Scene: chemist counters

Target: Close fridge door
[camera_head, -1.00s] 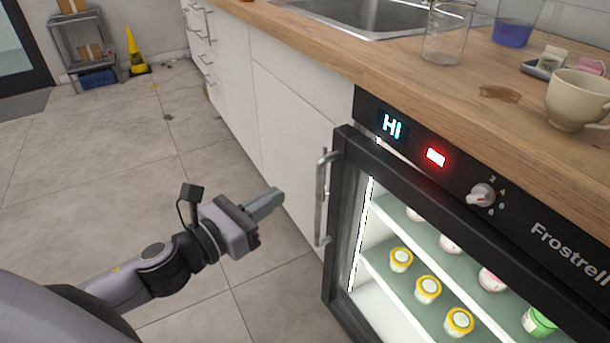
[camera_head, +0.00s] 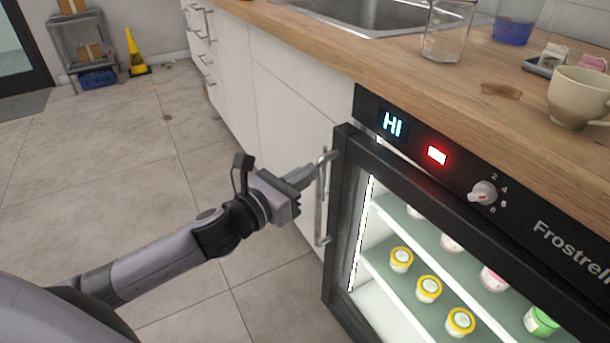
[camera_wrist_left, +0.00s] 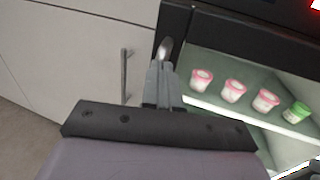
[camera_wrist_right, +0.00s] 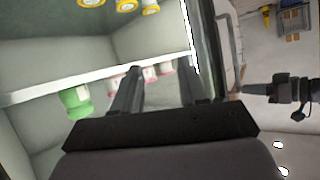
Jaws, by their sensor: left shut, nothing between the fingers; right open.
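The fridge door (camera_head: 343,190) has a black frame around a clear pane and a silver vertical handle (camera_head: 320,205) at its left edge. I cannot tell how far it stands ajar. My left gripper (camera_head: 312,174) is shut and empty, its tips at or just beside the upper part of the handle. In the left wrist view the shut fingers (camera_wrist_left: 161,68) point at the handle's end (camera_wrist_left: 166,48); contact is unclear. My right gripper (camera_wrist_right: 160,78) is open and empty, facing the lit shelves in the right wrist view. It is not seen in the head view.
Yellow-lidded jars (camera_head: 428,288) and other pots stand on the fridge shelves. The wooden counter (camera_head: 420,85) above carries a beaker (camera_head: 447,35) and a cup (camera_head: 577,97). White cabinets (camera_head: 285,120) adjoin the fridge.

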